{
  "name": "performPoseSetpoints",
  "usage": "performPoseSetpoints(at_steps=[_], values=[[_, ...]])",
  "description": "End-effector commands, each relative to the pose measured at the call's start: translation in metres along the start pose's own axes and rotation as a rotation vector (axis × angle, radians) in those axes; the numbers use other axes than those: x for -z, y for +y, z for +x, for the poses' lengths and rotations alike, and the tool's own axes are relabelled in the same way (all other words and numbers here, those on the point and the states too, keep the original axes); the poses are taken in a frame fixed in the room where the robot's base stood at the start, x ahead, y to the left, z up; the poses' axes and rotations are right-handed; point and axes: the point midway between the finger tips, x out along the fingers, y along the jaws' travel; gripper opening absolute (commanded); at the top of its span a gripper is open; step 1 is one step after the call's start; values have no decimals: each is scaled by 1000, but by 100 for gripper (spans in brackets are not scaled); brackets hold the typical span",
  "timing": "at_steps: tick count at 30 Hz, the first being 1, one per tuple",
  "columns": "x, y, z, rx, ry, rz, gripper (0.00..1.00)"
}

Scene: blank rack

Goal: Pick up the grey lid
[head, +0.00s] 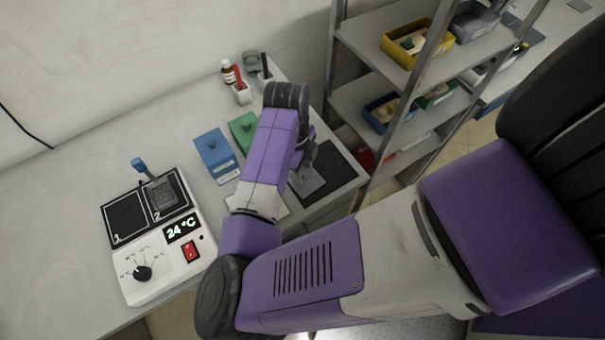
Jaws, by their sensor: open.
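A flat grey piece that looks like the grey lid (307,183) lies at the left part of a dark mat (336,163) near the table's right end. My arm reaches over the table from the right and partly covers this area. My gripper (305,163) points down just above the grey piece. It is open, and its fingertips are small and partly hidden, so I cannot tell whether they touch the piece.
A blue box (215,155) and a green box (243,130) stand left of my arm. A white heater (160,255) with two dark wells stands at the left front. A bottle (228,72) is at the back. A metal shelf (365,100) with bins rises close on the right.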

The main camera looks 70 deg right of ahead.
Motion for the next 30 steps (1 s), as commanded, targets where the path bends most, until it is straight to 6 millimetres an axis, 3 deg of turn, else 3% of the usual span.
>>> performPoseSetpoints(at_steps=[7, 14, 25, 30], values=[[0, 0, 2, 0, 0, 0, 44], [0, 0, 1, 0, -1, 0, 0], [0, 0, 0, 0, -1, 0, 0], [0, 0, -10, 0, -2, 0, 0]])
